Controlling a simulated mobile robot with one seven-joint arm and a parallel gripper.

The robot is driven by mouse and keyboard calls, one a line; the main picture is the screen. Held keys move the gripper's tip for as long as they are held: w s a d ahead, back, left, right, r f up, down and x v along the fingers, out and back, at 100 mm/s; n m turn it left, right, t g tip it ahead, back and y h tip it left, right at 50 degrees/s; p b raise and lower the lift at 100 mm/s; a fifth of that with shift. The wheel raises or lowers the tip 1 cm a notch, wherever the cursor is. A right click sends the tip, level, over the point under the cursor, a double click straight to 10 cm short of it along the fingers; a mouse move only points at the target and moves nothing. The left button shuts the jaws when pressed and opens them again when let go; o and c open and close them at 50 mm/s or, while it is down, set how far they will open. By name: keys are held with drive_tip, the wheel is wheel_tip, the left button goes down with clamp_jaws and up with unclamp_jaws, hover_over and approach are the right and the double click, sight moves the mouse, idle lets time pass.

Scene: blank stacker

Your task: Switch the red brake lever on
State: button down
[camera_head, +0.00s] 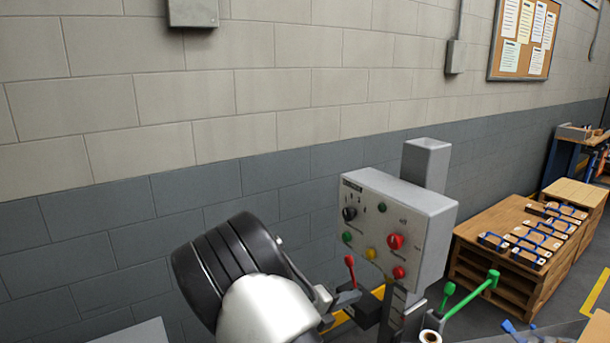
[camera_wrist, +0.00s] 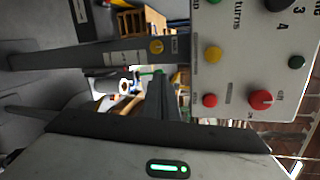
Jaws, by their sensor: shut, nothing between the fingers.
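The red brake lever (camera_head: 350,265) stands upright with a slight tilt, below and left of the grey control box (camera_head: 430,222) in the head view. Its base is partly hidden by dark parts beside my arm. My gripper (camera_wrist: 161,90) shows in the wrist view as dark fingers, shut and empty. In the head view my black and white arm ends close to the lever's lower part; I cannot tell whether it touches. I cannot make out the red lever in the wrist view.
The control box carries a red knob (camera_head: 395,241) and several buttons. Two green-handled levers (camera_head: 447,292) (camera_head: 489,281) stand to the right. A wooden pallet stack (camera_head: 475,265) with blue-handled parts is farther right. A block wall (camera_head: 110,215) closes the back.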

drive_tip(key=s+d+r+m+g+y+p, duration=0.2)
drive_tip(key=s+d+r+m+g, duration=0.25)
drive_tip(key=s+r+m, duration=0.5)
drive_tip(key=s+d+r+m+g+y+p, duration=0.25)
drive_tip(key=s+d+r+m, duration=0.35)
drive_tip(key=m, duration=0.7)
drive_tip(key=s+a+r+m+t+y+p, duration=0.1)
drive_tip(key=s+a+r+m+y, duration=0.2)
drive_tip(key=s+r+m, duration=0.4)
drive_tip(key=s+a+r+m+t+y+p, duration=0.2)
drive_tip(key=s+a+r+m+y, duration=0.2)
drive_tip(key=s+m, duration=0.5)
drive_tip(key=shift+s+a+r+m, duration=0.35)
drive_tip(key=shift+a+r+m, duration=0.15)
drive_tip(key=shift+r+m, duration=0.8)
